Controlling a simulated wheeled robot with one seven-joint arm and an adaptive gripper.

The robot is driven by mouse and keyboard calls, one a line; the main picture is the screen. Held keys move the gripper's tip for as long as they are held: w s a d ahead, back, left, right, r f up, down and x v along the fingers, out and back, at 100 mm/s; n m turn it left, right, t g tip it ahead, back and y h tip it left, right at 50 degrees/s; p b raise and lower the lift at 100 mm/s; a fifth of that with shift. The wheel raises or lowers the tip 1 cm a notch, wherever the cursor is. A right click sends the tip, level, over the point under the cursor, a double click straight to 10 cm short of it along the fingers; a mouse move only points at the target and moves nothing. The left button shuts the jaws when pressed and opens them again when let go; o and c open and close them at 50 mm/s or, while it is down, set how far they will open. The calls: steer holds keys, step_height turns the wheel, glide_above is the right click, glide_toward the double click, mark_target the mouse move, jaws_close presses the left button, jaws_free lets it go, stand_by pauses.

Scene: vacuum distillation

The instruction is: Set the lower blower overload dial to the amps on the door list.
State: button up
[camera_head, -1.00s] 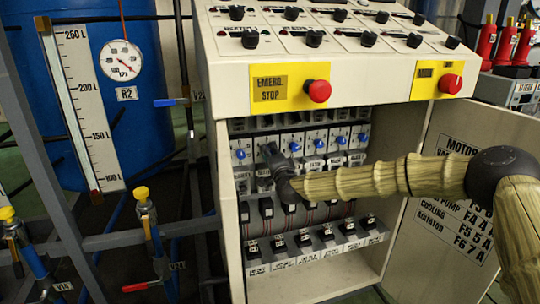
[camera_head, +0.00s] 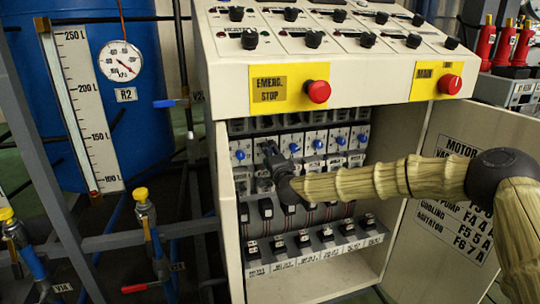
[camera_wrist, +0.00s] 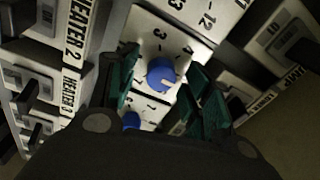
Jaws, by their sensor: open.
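My gripper (camera_head: 270,152) is at the row of overload relays inside the open cabinet, near its left end. In the wrist view its two teal fingers (camera_wrist: 163,88) are open, one on each side of a blue dial (camera_wrist: 160,73). I cannot tell whether they touch it. The dial has a pale pointer mark, and printed numbers, including 3 and 4, stand around it. A second blue dial (camera_wrist: 131,120) shows lower, partly hidden by my gripper. The door list (camera_head: 450,215) is on the open right door; my arm covers its middle lines, so I cannot read the blower amps.
More blue dials (camera_head: 318,144) sit to the right in the same row. Breakers (camera_head: 303,238) line the lower rail. The sloped panel above carries red stop buttons (camera_head: 319,91). The open door (camera_head: 480,140) stands close to my arm on the right.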

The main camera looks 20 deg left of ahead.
steer(key=v, duration=1.2)
